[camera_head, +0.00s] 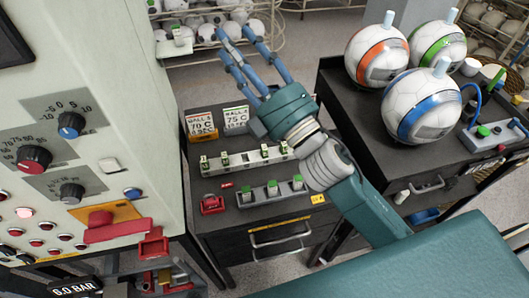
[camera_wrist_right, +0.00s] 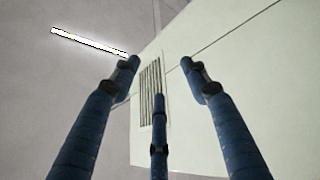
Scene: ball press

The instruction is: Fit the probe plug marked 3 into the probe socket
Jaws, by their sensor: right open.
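The numbers are too small to read, so I cannot tell which plug is 3. I cannot tell for certain which part is the probe socket. My right gripper (camera_head: 240,36) is open and empty, its fingers pointing up and away, beyond the rack. In the right wrist view its fingers (camera_wrist_right: 160,75) are spread with nothing between them. My left gripper is out of view.
Two display cards (camera_head: 201,122) stand behind the rack. A grey block with green-topped parts (camera_head: 271,192) lies in front. A control panel (camera_head: 62,150) rises at left. Three balls (camera_head: 421,107) stand on the right cabinet, beside a small grey box (camera_head: 494,136).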

